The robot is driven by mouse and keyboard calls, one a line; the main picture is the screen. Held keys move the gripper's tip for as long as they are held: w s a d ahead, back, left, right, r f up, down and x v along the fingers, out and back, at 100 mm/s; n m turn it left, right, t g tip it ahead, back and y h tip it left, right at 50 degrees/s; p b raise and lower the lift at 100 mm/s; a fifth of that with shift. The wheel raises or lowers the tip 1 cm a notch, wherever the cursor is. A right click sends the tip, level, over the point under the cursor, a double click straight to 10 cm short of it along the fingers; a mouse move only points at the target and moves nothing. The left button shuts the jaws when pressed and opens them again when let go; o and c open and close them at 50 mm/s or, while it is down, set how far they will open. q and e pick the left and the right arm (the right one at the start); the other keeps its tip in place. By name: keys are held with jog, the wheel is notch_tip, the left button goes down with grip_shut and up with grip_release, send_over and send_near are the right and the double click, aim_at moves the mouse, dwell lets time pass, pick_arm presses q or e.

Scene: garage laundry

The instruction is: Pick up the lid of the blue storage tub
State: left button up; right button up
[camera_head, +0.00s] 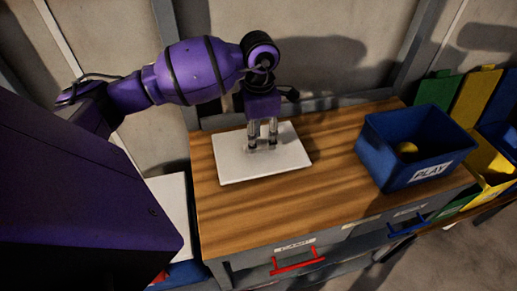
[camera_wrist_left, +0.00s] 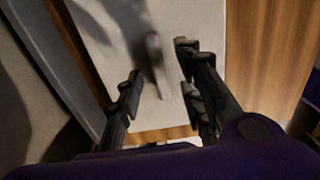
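A flat white rectangular lid (camera_head: 235,165) lies on the wooden bench top. It also shows in the left wrist view (camera_wrist_left: 200,18), with a narrow pale upright grip (camera_wrist_left: 157,62) on it. My left gripper (camera_head: 262,145) points down over the middle of the lid. In the left wrist view its two fingers (camera_wrist_left: 160,75) stand apart, with the grip between them; I cannot tell whether they touch it. The blue storage tub (camera_head: 390,165), labelled PLAY, stands open on the right of the bench with a yellow ball (camera_head: 407,148) inside. My right gripper is not in view.
The wooden bench (camera_head: 305,205) has clear room between lid and tub. Drawers with a red handle (camera_head: 298,262) and a blue handle (camera_head: 408,225) face front. Green, yellow and blue bins (camera_head: 475,95) stand to the right. A wall (camera_head: 300,50) runs behind.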

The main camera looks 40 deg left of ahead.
pick_arm(q)
jog(key=shift+f, duration=0.9)
jog(key=shift+c, duration=0.3)
grip_shut()
jog(key=shift+r, duration=0.2)
